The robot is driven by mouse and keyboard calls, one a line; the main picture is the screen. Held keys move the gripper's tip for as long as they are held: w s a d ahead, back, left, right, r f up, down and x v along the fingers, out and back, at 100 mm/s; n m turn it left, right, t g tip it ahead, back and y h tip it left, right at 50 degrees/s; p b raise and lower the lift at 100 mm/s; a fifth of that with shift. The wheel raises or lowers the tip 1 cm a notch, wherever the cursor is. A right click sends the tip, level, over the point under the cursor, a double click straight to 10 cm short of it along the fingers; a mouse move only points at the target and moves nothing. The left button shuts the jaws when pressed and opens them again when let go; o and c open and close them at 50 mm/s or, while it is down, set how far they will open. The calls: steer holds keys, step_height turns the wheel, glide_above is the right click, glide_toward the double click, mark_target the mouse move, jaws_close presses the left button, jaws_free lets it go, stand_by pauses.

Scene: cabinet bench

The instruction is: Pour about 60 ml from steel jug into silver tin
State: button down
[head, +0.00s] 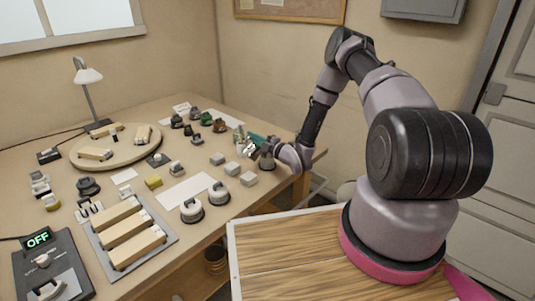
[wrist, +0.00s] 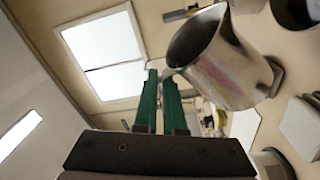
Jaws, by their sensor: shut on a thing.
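The steel jug (wrist: 222,70) is a shiny grey vessel with a faint reddish patch on its side. In the wrist view it stands out beyond my gripper (wrist: 162,76), right of the green fingertips, with its open mouth facing up and left. The fingers are closed on the jug near its rim; the exact grip point is hard to see. In the head view my gripper (head: 258,140) is over the right side of the bench, with the jug (head: 247,150) small beside the fingers. I cannot single out the silver tin with certainty. The liquid inside the jug is not visible.
Pale blocks (head: 232,168) lie just left of my gripper. Two round white-topped items (head: 191,210) stand nearer the front. A round board (head: 112,150), a lamp (head: 88,78) and a tray of long blocks (head: 128,232) occupy the left. Several small items stand behind.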

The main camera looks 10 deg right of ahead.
steer(key=shift+s+a+r+n, duration=0.15)
steer(key=shift+a+r+n, duration=0.1)
steer(key=shift+a+n, duration=0.35)
steer(key=s+a+f+n+g+h+p, duration=0.1)
steer(key=s+a+f+n+h, duration=0.1)
steer(key=a+f+n, duration=0.2)
steer(key=shift+s+a+f+n+g+h+p, duration=0.3)
steer(key=shift+s+a+f+n, duration=0.1)
steer(key=shift+a+n, duration=1.5)
steer(key=shift+d, duration=0.2)
steer(key=shift+r, duration=0.1)
